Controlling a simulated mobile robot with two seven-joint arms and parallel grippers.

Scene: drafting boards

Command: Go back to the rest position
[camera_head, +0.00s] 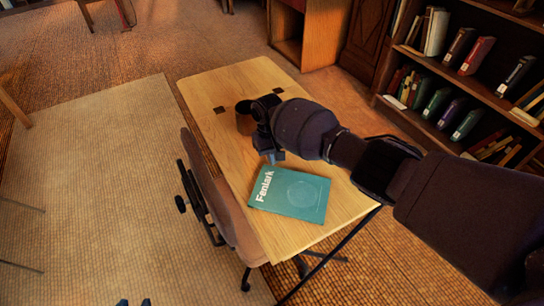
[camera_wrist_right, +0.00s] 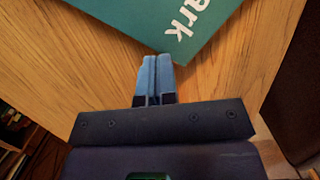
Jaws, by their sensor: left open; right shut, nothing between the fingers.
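My right arm reaches in from the right over the wooden drafting table (camera_head: 240,82). My right gripper (camera_head: 273,157) is shut and empty, pointing down just beyond the top edge of a teal book marked "Fenlark" (camera_head: 308,205). In the right wrist view the blue fingers of this gripper (camera_wrist_right: 156,78) are together over bare wood.
A brown chair (camera_head: 228,215) stands close against the table's left side. A bookshelf (camera_head: 455,78) with several books is at the upper right, and a wooden cabinet (camera_head: 325,38) stands behind the table. The pale rug (camera_head: 90,180) at left is mostly clear.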

